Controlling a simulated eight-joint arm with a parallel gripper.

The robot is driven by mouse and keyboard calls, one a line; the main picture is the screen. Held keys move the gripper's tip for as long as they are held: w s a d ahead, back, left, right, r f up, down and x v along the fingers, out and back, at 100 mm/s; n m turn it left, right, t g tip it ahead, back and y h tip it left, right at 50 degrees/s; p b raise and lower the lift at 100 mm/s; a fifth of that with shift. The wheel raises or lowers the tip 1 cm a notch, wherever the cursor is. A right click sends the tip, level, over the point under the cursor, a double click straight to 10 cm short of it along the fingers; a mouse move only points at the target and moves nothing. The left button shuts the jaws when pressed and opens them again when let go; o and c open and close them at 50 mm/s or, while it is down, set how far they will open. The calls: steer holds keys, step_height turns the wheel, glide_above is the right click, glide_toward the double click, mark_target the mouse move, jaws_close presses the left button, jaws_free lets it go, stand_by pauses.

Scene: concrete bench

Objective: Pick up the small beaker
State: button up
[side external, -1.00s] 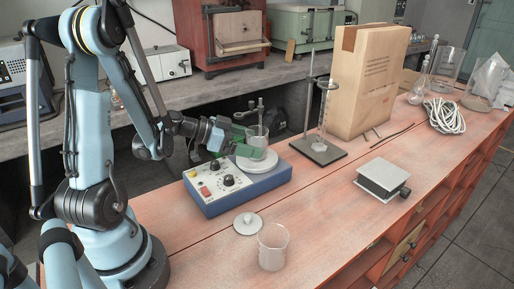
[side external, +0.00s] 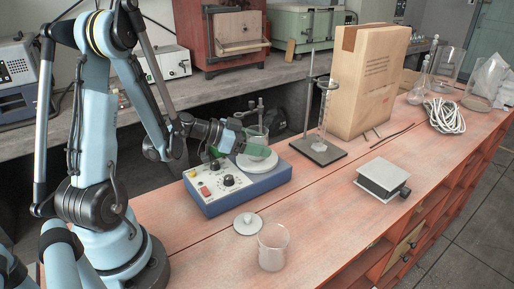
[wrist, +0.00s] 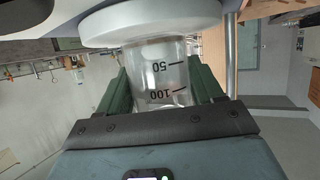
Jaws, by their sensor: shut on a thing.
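The small beaker (wrist: 160,75) is clear glass with 50 and 100 marks. In the wrist view it stands between the two green fingers of my gripper (wrist: 160,88), which are shut on its sides. In the side view the beaker (side external: 257,143) is over the white round plate (side external: 258,162) of the blue stirrer (side external: 238,188). My gripper (side external: 243,150) reaches it from the left, low over the plate. I cannot tell whether the beaker's base touches the plate. A larger empty beaker (side external: 272,248) stands on the bench in front.
A white round lid-like piece (side external: 248,223) lies in front of the stirrer. A stand with a glass cylinder (side external: 323,118) is to its right, with a cardboard package (side external: 370,80) behind. A metal box (side external: 383,180) sits farther right.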

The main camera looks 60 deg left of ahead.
steer(key=shift+s+r, duration=0.1)
steer(key=shift+s+d+r, duration=0.2)
steer(key=shift+s+r, duration=0.25)
steer(key=shift+r, duration=0.05)
steer(key=s+d+r, duration=0.2)
steer(key=s+r, duration=0.1)
steer(key=s, duration=0.3)
steer(key=s+d+r, duration=0.2)
steer(key=s+r, duration=0.2)
steer(key=s, duration=0.2)
steer(key=w+d+r+n+y, duration=0.1)
steer(key=w+d+r, duration=0.6)
steer(key=w+r, duration=0.6)
steer(key=s+a+f+m+h, duration=0.1)
steer(key=s+a+f, duration=0.6)
steer(key=s+f, duration=0.6)
steer(key=shift+s+a, duration=0.15)
steer(key=shift+f, duration=0.1)
